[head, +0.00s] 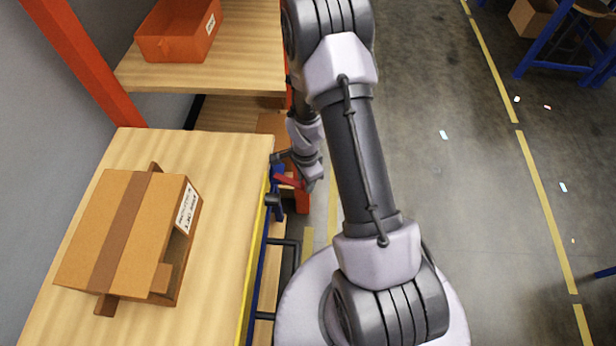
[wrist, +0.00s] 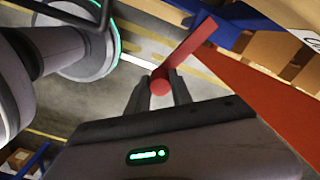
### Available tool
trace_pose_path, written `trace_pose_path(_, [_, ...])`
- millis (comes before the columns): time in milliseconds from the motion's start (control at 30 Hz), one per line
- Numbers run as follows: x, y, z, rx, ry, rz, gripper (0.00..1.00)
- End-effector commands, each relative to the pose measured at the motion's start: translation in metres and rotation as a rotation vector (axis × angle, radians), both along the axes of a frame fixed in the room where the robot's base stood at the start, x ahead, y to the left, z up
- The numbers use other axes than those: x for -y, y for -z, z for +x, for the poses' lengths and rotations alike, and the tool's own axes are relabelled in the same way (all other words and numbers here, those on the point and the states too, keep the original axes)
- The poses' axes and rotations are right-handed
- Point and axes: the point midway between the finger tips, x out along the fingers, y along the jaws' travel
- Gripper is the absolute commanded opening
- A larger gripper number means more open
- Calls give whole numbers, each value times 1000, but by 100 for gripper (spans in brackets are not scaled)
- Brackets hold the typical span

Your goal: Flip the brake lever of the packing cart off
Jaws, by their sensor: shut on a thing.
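The brake lever (wrist: 188,55) is a red bar with a round red end. It sits on the blue frame at the side of the packing cart (head: 145,143), where it also shows as a small red piece in the head view (head: 288,181). My gripper (wrist: 164,80) is shut on the red lever near its round end, one dark finger on each side. In the head view my gripper is beside the cart's right edge, mostly hidden by my own wrist.
An open cardboard box (head: 128,232) lies on the cart's wooden top. A shelf with a red bin (head: 178,30) and an orange-red upright (head: 82,62) stand behind. The concrete floor (head: 470,200) on the right is mostly clear.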

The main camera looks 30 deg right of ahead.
Motion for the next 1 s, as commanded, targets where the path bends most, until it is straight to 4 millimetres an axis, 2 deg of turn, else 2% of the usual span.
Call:
trace_pose_path(300, [-10, 1, -6, -2, 107, 0, 0])
trace_pose_path(833, [-12, 0, -8, -3, 130, 1, 0])
trace_pose_path(867, [-12, 0, -8, -3, 130, 1, 28])
trace_pose_path(967, [-12, 0, -7, -3, 130, 1, 48])
trace_pose_path(1000, [-12, 0, -7, -3, 129, 1, 49])
